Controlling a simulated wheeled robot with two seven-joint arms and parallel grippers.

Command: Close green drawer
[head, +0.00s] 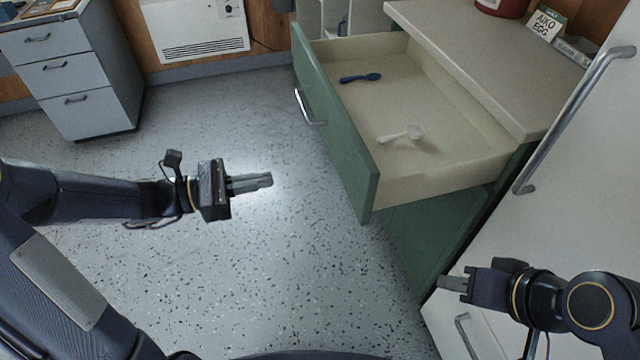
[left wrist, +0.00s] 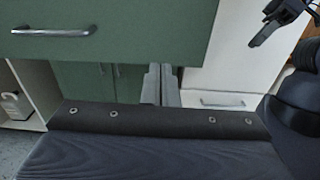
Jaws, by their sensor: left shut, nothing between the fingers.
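The green drawer (head: 335,130) stands pulled well out of its cabinet in the head view, with a metal bar handle (head: 309,107) on its front. A blue spoon (head: 360,78) and a white scoop (head: 402,134) lie inside it. The green front also shows at the top of the left wrist view (left wrist: 150,45), with its handle (left wrist: 54,32) at the left. My left gripper (head: 270,180) is shut and empty, left of the drawer front and apart from it. My right gripper (head: 440,283) is at the lower right, below the drawer; its fingers look close together, but any gap is unclear.
A beige counter (head: 470,55) above the drawer carries a red container (head: 502,6) and a small sign (head: 545,24). A white door with a long handle (head: 570,120) stands at the right. A grey drawer unit (head: 75,75) stands at the far left. The speckled floor between is clear.

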